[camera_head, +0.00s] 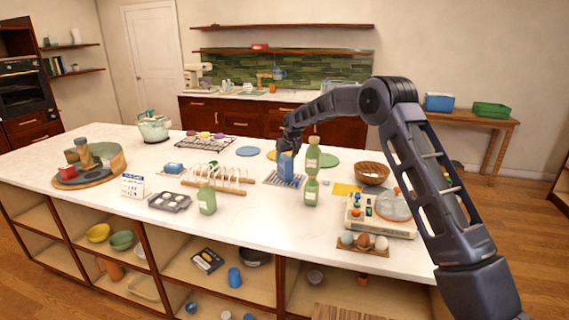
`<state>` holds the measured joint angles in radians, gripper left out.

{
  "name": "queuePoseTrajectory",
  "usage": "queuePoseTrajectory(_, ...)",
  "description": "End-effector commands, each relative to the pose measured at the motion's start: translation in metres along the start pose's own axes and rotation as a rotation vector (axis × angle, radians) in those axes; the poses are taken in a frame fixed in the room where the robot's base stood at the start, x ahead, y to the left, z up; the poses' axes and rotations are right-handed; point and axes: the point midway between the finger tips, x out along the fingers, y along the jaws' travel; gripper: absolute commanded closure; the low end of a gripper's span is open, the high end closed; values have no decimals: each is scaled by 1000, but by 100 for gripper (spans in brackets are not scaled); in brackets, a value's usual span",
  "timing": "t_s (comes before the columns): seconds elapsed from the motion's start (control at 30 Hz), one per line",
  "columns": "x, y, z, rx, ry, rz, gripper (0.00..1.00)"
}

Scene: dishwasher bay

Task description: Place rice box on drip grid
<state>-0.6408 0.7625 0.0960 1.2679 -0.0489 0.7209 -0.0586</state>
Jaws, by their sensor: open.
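A blue upright box (286,167), which I take to be the rice box, stands on the grey slatted drip grid (269,180) in the middle of the counter. Its label is too small to read. My gripper (289,149) is open just above and behind the top of the box. The fingertips are small and dark here, so I cannot tell whether they touch the box. The box hides part of the grid.
Green bottles (312,175) stand close to the right of the box. A wooden dish rack (228,180) is to the left, a wicker bowl (372,174) to the right. A blue round mat (248,151) and a green one (330,160) lie behind.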

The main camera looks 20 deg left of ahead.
Motion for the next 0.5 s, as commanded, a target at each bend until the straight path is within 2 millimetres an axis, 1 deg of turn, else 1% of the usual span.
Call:
queuePoseTrajectory(0.03, -12, 0, 0, 0, 1, 0, 35)
queuePoseTrajectory(0.2, -45, 1, 0, 1, 2, 1, 35)
queuePoseTrajectory(0.4, -71, 0, 0, 1, 0, 0, 35)
queuePoseTrajectory(0.5, -78, 0, 1, 0, -2, 0, 35)
